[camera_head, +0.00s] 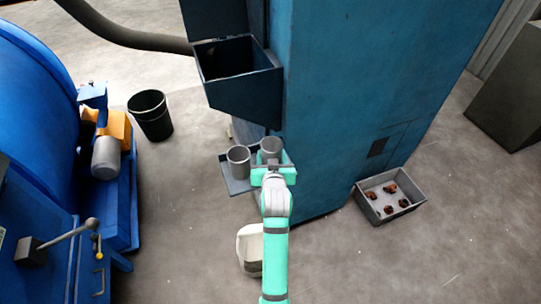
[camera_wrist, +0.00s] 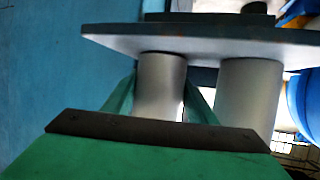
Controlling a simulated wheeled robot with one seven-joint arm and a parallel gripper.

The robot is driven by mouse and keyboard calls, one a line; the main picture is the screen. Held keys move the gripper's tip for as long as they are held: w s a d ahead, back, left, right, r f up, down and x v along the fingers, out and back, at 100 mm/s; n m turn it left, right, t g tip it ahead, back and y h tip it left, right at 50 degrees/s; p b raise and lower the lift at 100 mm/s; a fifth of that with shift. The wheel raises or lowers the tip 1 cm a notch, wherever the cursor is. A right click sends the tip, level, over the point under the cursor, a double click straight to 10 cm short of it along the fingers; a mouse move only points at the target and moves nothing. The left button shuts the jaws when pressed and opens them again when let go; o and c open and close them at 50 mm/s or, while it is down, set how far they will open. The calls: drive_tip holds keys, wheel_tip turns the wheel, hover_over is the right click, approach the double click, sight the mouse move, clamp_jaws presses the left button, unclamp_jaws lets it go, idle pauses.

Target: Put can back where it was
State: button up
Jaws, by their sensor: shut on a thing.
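My gripper (camera_head: 271,164) reaches to the small grey shelf on the side of the blue cabinet. It is shut on a grey can (camera_head: 271,146), which is upright at the shelf's right part, next to the cabinet. In the wrist view, which looks upside down, the held can (camera_wrist: 159,85) stands between the green fingers and its end meets the shelf (camera_wrist: 200,42). I cannot tell whether its weight rests there. A second grey can (camera_head: 238,161) stands on the shelf to the left, close beside the held one; it also shows in the wrist view (camera_wrist: 248,92).
The blue cabinet (camera_head: 370,80) rises right behind the shelf, with an open hopper (camera_head: 240,90) above. A grey crate with several brownish parts (camera_head: 416,207) lies at right. A black bin (camera_head: 151,118) and blue machine (camera_head: 30,120) are left. A whitish container (camera_head: 248,243) stands below.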

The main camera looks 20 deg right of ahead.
drive_tip(key=shift+f, duration=0.15)
drive_tip(key=o, duration=1.2)
drive_tip(key=shift+c, duration=0.2)
